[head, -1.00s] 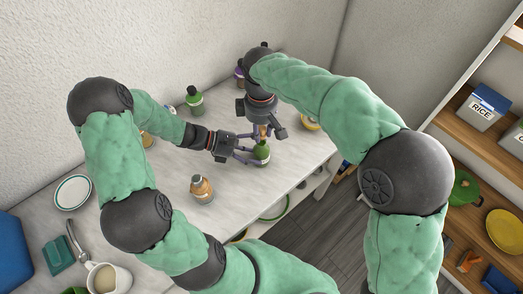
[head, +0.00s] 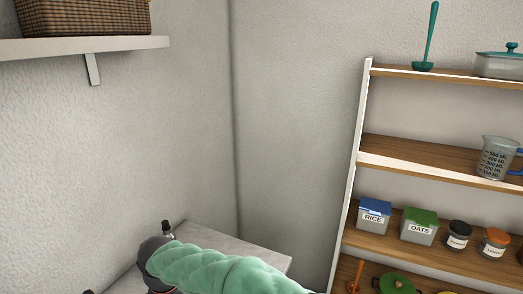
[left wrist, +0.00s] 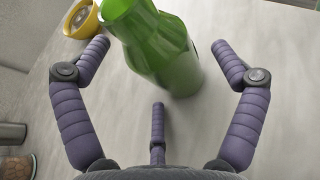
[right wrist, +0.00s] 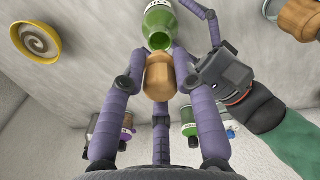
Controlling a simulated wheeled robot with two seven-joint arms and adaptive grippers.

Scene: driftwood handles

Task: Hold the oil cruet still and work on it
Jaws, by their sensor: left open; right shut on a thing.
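The oil cruet is a green bottle (left wrist: 170,50) in the left wrist view, standing on the table between the fingers of my left gripper (left wrist: 162,48). These fingers are spread, with a gap beside the bottle. In the right wrist view the cruet (right wrist: 160,22) shows an open mouth and part of a pale label. My right gripper (right wrist: 158,64) is shut on a tan stopper (right wrist: 157,82), close to the mouth and out of it. I cannot tell how wide the gap is. The head view shows neither gripper nor cruet.
A yellow bowl (right wrist: 37,42) stands near the cruet. The head view shows a shelf unit (head: 450,168) with a rice tin (head: 373,216) and an oats tin (head: 419,227).

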